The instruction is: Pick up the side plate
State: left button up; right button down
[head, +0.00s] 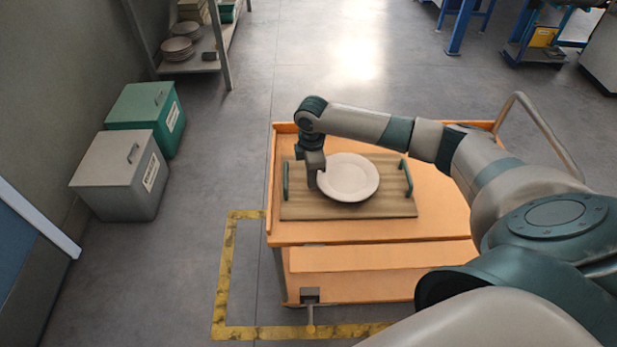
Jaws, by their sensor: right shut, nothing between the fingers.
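The side plate (350,177) is pale, round and lies flat on a wooden tray (385,209) with green handles. The tray rests on an orange cart (450,225). My right gripper (313,184) points down at the plate's left rim. It is shut with nothing held, and its tips hide a small part of that rim. I cannot tell whether they touch the plate. My left gripper is not in view.
The cart has a raised edge and a grey push handle (545,130) at right. A grey bin (115,180) and a green bin (145,118) stand on the floor at left. A shelf (190,66) with stacked plates is at the back left. The cart's right side is clear.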

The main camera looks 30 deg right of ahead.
aim_at(329, 182)
jog(key=shift+s+d+r, duration=0.1)
jog(key=shift+d, duration=0.15)
jog(key=d+p, duration=0.1)
jog(key=s+d+p, duration=0.1)
jog(key=d, duration=0.2)
jog(key=shift+s+d+p, duration=0.15)
jog(key=shift+s+p, duration=0.25)
jog(key=shift+s+d, duration=0.1)
jog(key=shift+d, duration=0.1)
jog(key=shift+a, duration=0.1)
